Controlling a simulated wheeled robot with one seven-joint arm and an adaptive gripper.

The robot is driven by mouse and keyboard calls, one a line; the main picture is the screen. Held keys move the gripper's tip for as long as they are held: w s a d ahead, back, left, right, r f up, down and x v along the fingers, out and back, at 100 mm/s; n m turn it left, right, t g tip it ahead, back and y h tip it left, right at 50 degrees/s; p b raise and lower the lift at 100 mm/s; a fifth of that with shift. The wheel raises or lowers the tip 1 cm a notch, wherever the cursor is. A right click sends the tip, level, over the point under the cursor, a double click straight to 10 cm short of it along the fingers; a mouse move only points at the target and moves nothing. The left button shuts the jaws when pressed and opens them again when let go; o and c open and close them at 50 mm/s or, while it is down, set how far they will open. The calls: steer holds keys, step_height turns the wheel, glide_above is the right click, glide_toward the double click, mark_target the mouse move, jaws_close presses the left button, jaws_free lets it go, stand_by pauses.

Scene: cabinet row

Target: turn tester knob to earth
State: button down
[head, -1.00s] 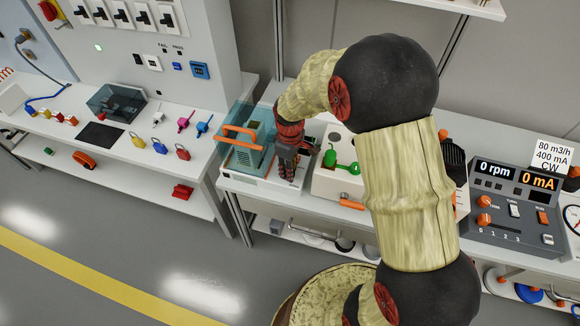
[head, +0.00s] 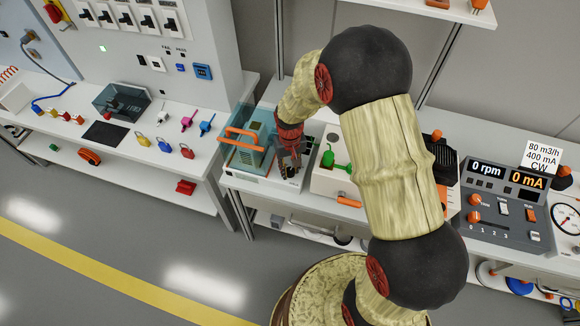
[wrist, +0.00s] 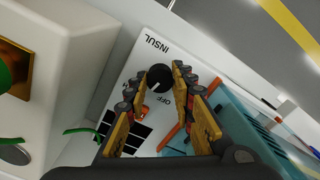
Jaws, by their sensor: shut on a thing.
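The tester (head: 262,181) is a white box on the bench; its white top panel (wrist: 128,78) fills the middle of the wrist view. The black round knob (wrist: 160,77) sits between the labels INSUL (wrist: 157,43) and OFF (wrist: 160,102). My gripper (wrist: 163,72) is shut on the knob, one finger on each side. No EARTH label is visible, and I cannot read the knob's pointer clearly. In the head view my gripper (head: 290,163) is down at the tester's right part and hides the knob.
A clear teal cover with an orange handle (head: 242,134) stands just left of my gripper. A white box with a green part (head: 328,158) stands close on the right. Farther right is a grey console (head: 505,205) with displays. A left bench (head: 60,125) holds padlocks.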

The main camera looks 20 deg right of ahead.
mark_target(290, 171)
steer(key=shift+m, duration=0.3)
steer(key=c, duration=1.6)
jaws_free()
steer(key=shift+o, duration=0.5)
step_height(290, 171, up, 12)
